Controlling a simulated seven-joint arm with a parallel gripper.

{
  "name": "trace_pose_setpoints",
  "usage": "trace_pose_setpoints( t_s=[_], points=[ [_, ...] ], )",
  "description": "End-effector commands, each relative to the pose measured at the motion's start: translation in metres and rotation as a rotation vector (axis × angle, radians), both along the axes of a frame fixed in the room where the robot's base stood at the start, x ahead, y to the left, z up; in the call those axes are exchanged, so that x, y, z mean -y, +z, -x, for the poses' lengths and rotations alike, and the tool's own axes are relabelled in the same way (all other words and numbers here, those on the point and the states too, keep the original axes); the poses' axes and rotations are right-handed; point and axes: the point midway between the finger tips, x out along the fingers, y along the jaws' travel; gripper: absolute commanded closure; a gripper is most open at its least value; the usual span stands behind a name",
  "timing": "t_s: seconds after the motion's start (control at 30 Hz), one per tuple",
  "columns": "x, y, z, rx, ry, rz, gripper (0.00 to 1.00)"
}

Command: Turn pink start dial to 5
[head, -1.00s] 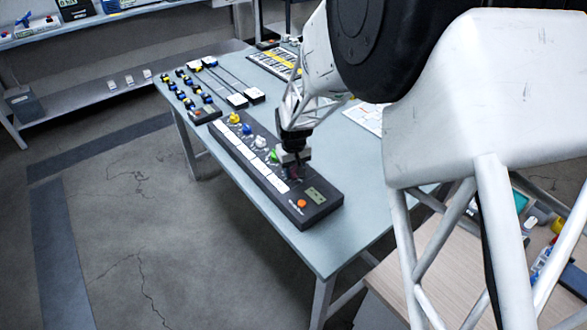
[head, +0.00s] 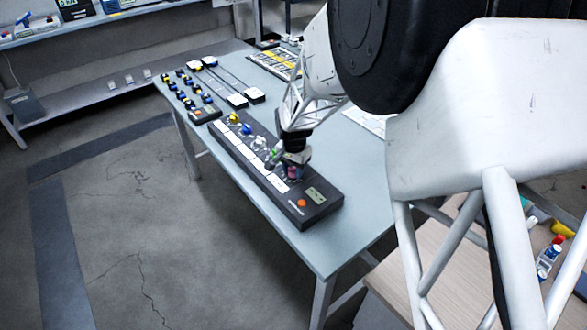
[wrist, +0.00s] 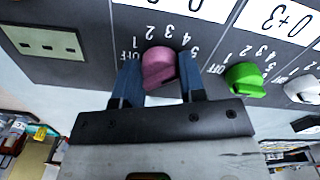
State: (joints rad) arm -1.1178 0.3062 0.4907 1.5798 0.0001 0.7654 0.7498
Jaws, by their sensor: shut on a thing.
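The pink dial (wrist: 159,68) sits on the dark control panel (wrist: 90,72) in the wrist view, inside a printed scale running from OFF through 1 to 5. My gripper (wrist: 160,78) is shut on it, with one blue finger on each side. I cannot tell which mark the dial points at. In the head view my gripper (head: 293,172) is low over the near end of the panel (head: 322,209), and the dial is mostly hidden by it.
A green dial (wrist: 244,79) stands close beside the right finger, with a white dial (wrist: 302,88) beyond it. An orange button (head: 302,203) and a greenish display (head: 316,195) are at the panel's near end. Bare table (head: 345,180) lies right of the panel.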

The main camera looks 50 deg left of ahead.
Motion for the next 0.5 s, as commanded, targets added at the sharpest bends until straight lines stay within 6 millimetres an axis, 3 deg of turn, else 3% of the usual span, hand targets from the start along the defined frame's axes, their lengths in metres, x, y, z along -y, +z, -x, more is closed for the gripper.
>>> trace_pose_setpoints(
  t_s=[0.5],
  points=[
    [-0.0008,0.0015,-0.0006,0.001,-0.231,-0.003,0.86]
  ],
)
